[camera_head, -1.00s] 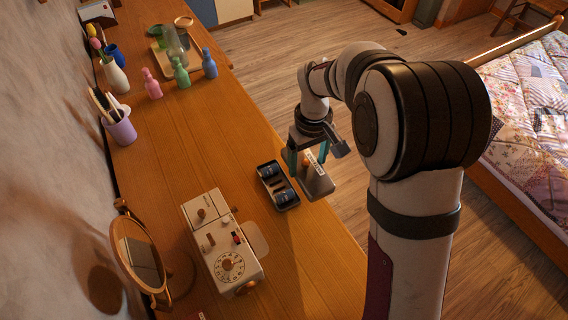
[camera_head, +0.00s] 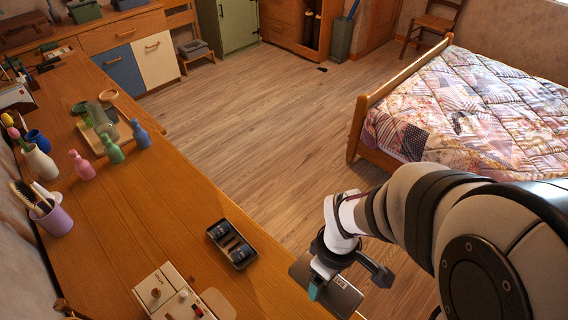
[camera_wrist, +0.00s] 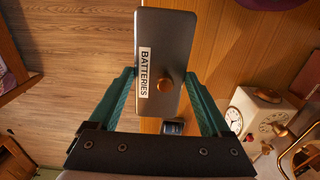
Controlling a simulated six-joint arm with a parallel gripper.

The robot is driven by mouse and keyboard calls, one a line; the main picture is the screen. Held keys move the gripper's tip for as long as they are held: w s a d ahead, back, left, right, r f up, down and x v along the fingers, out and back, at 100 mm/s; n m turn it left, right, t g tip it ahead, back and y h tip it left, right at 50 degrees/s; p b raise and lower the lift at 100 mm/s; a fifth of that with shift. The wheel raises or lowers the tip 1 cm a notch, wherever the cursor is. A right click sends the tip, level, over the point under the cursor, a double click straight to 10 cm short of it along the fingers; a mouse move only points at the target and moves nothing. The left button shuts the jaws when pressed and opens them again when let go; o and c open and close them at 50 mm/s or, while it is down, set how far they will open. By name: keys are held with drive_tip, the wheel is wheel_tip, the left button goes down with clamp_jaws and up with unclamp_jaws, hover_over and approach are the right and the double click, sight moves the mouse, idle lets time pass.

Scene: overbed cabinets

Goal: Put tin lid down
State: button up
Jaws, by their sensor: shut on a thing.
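The tin lid is a grey rectangular plate with a round wooden knob and a white BATTERIES label (camera_wrist: 168,48). My gripper (camera_wrist: 162,76) is shut on it, with a teal finger at each side of the lid in the wrist view. In the head view the lid (camera_head: 342,297) is at the front edge of the wooden desk, partly hidden by my gripper (camera_head: 322,284). I cannot tell its height over the desk. The open dark tin (camera_head: 232,244) with batteries inside sits on the desk, left of the lid and apart from it. It is partly hidden in the wrist view (camera_wrist: 173,127).
Pink (camera_head: 82,167), green (camera_head: 111,148) and blue bottles, a tray and a purple brush cup (camera_head: 54,221) stand further back. The desk between is clear. Floor lies beyond the desk edge.

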drive_tip(key=a+f, duration=0.1)
drive_tip(key=a, duration=0.1)
drive_tip(key=w+a+f, duration=0.1)
drive_tip(key=a+f, duration=0.1)
drive_tip(key=a, duration=0.1)
drive_tip(key=a+f, duration=0.2)
drive_tip(key=shift+w+a, duration=0.25)
drive_tip(key=shift+a, duration=0.1)
wheel_tip(320, 180, down, 3)
drive_tip(key=shift+a+f, duration=0.1)
drive_tip(key=shift+f, duration=0.3)
drive_tip(key=shift+f, duration=0.15)
drive_tip(key=o, duration=1.2)
